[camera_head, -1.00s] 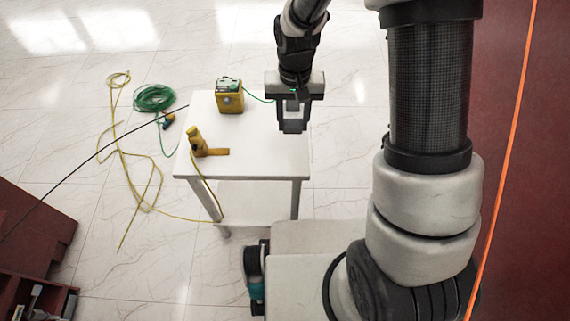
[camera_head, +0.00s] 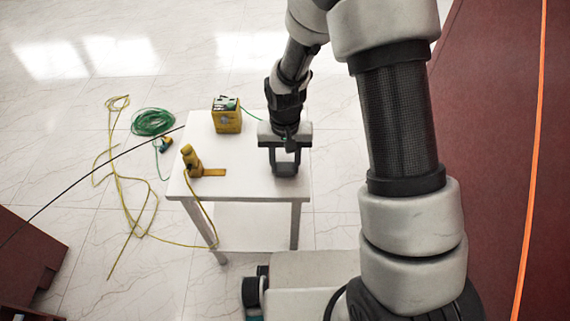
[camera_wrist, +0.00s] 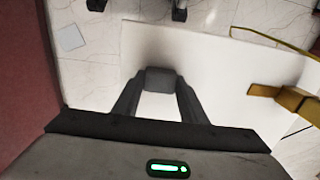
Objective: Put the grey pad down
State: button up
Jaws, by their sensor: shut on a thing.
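My gripper (camera_head: 285,160) points down over the right part of the white table (camera_head: 240,170). It is shut on the grey pad (camera_head: 285,170), a small dark grey block between its fingertips. In the wrist view the pad (camera_wrist: 160,80) sits between the two finger ends, with the white tabletop (camera_wrist: 220,75) under it. A soft dark shadow lies on the tabletop just beyond the pad. The pad is close to the surface; I cannot tell whether it touches.
A yellow meter box (camera_head: 227,116) stands at the back of the table. A yellow tool (camera_head: 195,162) stands at its left, with a yellow cable trailing to the floor. A green cable coil (camera_head: 153,121) lies on the floor. The tabletop around the pad is clear.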

jog(key=shift+f, duration=0.1)
jog(key=o, duration=1.1)
notch_tip(320, 180, up, 12)
jog(key=p, duration=0.3)
notch_tip(320, 180, up, 15)
jog(key=t, duration=0.2)
send_over(285, 166)
jog(key=s+d, duration=0.5)
jog(key=d, duration=0.2)
jog(key=s+d+r+t, duration=0.1)
jog(key=s+d+r, duration=0.1)
jog(key=s+r, duration=0.2)
jog(key=s+d+r+t, duration=0.2)
jog(key=s+d+r, duration=0.1)
jog(key=s, duration=0.4)
jog(key=shift+s+d+r+t, duration=0.3)
jog(key=shift+s+r, duration=0.05)
jog(key=shift+r, duration=0.25)
